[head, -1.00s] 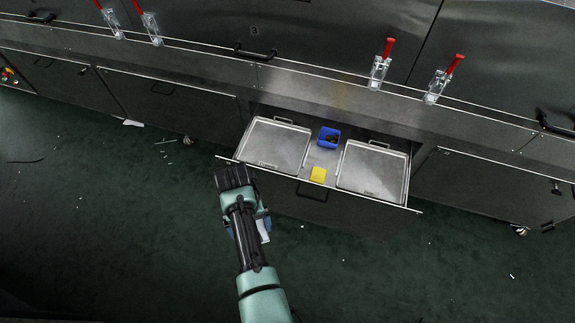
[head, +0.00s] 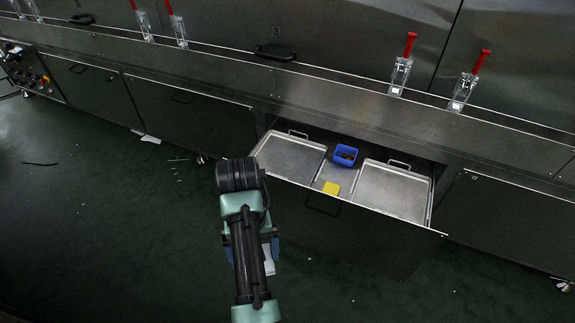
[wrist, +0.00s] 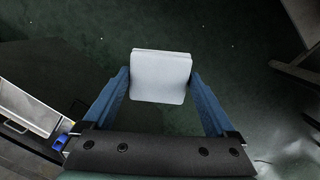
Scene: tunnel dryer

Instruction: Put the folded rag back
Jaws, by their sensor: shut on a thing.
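The folded rag (wrist: 160,75) is a pale, flat, roughly square pad with rounded corners, seen in the wrist view. My gripper (wrist: 160,80) is shut on it, with one blue finger at each side. The rag is held over the dark green floor. In the head view my gripper (head: 250,250) is mostly behind my own arm, left of the open drawer (head: 325,204). Only a pale bit of the rag (head: 268,260) shows there.
Red-handled clamps (head: 403,65) line the machine above. The floor (head: 110,240) at left is mostly clear, with small scraps.

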